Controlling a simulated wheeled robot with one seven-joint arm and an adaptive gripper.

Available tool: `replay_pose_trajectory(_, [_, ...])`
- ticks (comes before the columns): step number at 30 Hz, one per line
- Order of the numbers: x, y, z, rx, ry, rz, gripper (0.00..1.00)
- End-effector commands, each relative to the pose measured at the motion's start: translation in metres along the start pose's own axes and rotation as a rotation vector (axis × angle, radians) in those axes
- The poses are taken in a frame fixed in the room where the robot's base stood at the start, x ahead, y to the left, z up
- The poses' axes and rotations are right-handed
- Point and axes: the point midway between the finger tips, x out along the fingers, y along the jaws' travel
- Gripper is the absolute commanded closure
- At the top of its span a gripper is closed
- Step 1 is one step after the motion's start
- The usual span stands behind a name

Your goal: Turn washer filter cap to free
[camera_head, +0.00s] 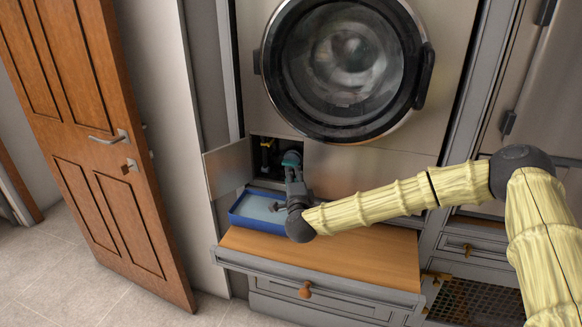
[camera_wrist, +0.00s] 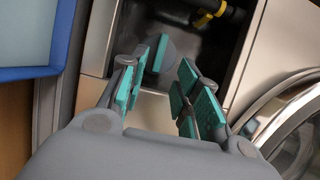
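The washer filter cap (camera_wrist: 170,58) appears as a dark grey round shape inside the open filter recess, in the wrist view. In the head view my gripper mostly hides it. My gripper (camera_head: 291,160) reaches into the recess from the front. In the wrist view its teal-padded fingers (camera_wrist: 174,64) stand apart, one on each side of the cap's visible face. A gap shows between the pads, and I cannot tell whether either finger touches the cap.
The filter flap (camera_head: 228,167) hangs open left of the recess. A yellow-and-black fitting (camera_head: 267,150) sits beside the cap. A blue tray (camera_head: 236,212) stands below on the wooden pull-out shelf (camera_head: 350,262). The round washer door (camera_head: 345,60) is above; a wooden door (camera_head: 95,120) stands left.

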Motion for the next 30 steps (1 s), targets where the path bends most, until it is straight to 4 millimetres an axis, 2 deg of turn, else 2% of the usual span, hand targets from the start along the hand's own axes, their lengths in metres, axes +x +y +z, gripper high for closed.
replay_pose_trajectory(6, [0.036,0.0,0.001,0.0,0.0,0.001,0.68])
replay_pose_trajectory(12, [0.059,0.001,0.002,0.0,-0.002,0.002,0.68])
replay_pose_trajectory(18, [0.069,0.001,0.002,0.0,-0.003,0.002,0.68])
replay_pose_trajectory(26, [0.07,0.001,0.002,0.0,-0.003,0.002,0.68])
replay_pose_trajectory(30, [0.07,0.001,0.002,-0.001,-0.003,0.002,0.9])
